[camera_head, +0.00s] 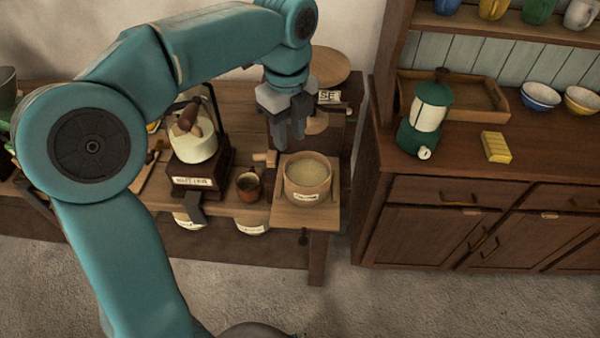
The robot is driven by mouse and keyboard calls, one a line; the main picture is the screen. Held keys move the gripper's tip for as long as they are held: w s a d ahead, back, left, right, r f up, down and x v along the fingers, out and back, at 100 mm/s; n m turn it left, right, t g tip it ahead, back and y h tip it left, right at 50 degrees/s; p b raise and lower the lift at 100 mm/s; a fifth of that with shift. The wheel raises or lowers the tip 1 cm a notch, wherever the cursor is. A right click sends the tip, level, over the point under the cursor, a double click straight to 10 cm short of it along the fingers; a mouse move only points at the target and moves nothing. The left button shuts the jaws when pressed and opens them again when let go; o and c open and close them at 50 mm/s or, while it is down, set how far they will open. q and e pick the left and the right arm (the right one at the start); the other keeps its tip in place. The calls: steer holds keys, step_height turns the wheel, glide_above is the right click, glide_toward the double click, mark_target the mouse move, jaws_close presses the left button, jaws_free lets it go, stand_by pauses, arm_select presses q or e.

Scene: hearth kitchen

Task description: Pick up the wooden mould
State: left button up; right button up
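My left gripper (290,143) hangs fingers-down above the back left of a round wooden tub (307,192). Its two grey fingers are a little apart, with nothing visible between them. The tub has a label and pale, grainy contents, and stands on a wooden board (285,217) at the table's right end. A small wooden piece (265,158) lies just left of the tub, below and left of the fingers; it may be the wooden mould, but I cannot tell for sure. A rounded wooden thing (316,123) shows partly behind the gripper. My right gripper is not in view.
A mill (200,178) with a pale hopper and a small brown pot (249,186) stand left of the tub. A lettered box (330,97) is behind. At right, a dresser (450,180) holds a green pot (428,115), a tray (475,90) and a yellow block (496,147).

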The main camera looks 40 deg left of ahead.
arm_select(q)
glide_above(291, 198)
steer(key=f, duration=0.7)
steer(key=w+f+b, duration=0.1)
steer(key=f, duration=0.3)
steer(key=shift+a, duration=0.25)
steer(key=f, duration=0.5)
steer(key=shift+s+f, duration=0.2)
steer(key=shift+s, duration=0.15)
steer(key=shift+d, duration=0.25)
steer(key=shift+a, duration=0.1)
jaws_close()
steer(key=shift+r, duration=0.1)
